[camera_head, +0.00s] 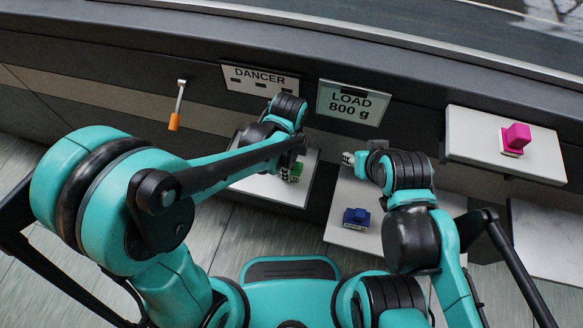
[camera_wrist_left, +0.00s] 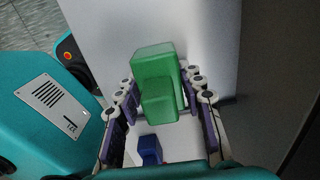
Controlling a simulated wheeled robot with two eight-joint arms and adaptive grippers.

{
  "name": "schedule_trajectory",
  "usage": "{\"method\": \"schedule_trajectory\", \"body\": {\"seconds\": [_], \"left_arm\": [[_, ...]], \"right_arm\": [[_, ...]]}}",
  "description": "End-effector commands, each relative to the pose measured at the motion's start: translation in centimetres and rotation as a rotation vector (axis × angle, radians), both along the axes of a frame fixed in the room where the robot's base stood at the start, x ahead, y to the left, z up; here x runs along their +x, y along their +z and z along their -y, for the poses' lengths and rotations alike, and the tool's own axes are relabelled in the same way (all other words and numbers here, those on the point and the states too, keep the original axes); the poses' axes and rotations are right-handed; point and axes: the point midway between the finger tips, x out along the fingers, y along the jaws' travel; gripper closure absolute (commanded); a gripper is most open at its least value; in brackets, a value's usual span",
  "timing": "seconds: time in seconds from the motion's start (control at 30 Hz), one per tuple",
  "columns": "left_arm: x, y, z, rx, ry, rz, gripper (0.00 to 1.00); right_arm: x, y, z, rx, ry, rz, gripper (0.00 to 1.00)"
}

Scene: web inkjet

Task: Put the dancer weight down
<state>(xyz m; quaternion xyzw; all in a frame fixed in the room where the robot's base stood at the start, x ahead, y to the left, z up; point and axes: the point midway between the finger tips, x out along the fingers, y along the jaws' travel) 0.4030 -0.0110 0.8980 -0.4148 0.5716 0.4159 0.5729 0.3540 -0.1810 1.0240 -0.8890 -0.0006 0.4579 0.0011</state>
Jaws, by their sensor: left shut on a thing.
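A green stepped block (camera_head: 296,171) is at the left gripper, above the white plate (camera_head: 262,188) below the DANCER sign (camera_head: 260,79). In the left wrist view the green block (camera_wrist_left: 156,72) sits between the fingers of my left gripper (camera_wrist_left: 160,98), which is shut on its smaller part. In the head view my left gripper (camera_head: 287,172) is mostly hidden by its own arm. Whether the block touches the plate is not clear. My right gripper (camera_head: 352,160) is over the middle white plate (camera_head: 345,190); its opening cannot be made out.
A blue block (camera_head: 356,217) sits on the middle plate, under the LOAD 800 g sign (camera_head: 351,103). A pink block (camera_head: 514,138) sits on a white shelf (camera_head: 465,140) at right. A lever with an orange handle (camera_head: 174,121) hangs on the left panel.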

Motion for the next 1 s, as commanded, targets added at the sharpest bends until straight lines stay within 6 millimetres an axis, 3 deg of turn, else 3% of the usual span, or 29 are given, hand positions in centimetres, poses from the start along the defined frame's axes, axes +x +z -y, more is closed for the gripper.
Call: {"method": "schedule_trajectory", "body": {"seconds": [0.33,0.37,0.43,0.77,0.87,1.0], "left_arm": [[0.0,-0.3,0.0,0.0,0.0,0.0,1.0],[0.0,-0.3,0.0,0.0,0.0,0.0,0.57],[0.0,-0.2,0.0,0.0,0.0,0.0,0.41],[0.0,0.0,0.0,0.0,0.0,0.0,0.41],[0.0,1.0,0.0,0.0,0.0,0.0,0.41],[0.0,3.8,0.0,0.0,0.0,0.0,0.41]], "right_arm": [[0.0,-0.2,0.0,0.0,0.0,0.0,0.6],[0.0,-0.2,0.0,0.0,0.0,0.0,0.6],[0.0,-0.1,0.0,0.0,0.0,0.0,0.6],[0.0,0.1,0.0,0.0,0.0,0.0,0.6],[0.0,0.6,0.0,0.0,0.0,0.0,0.6],[0.0,1.7,0.0,0.0,0.0,0.0,0.6]]}}
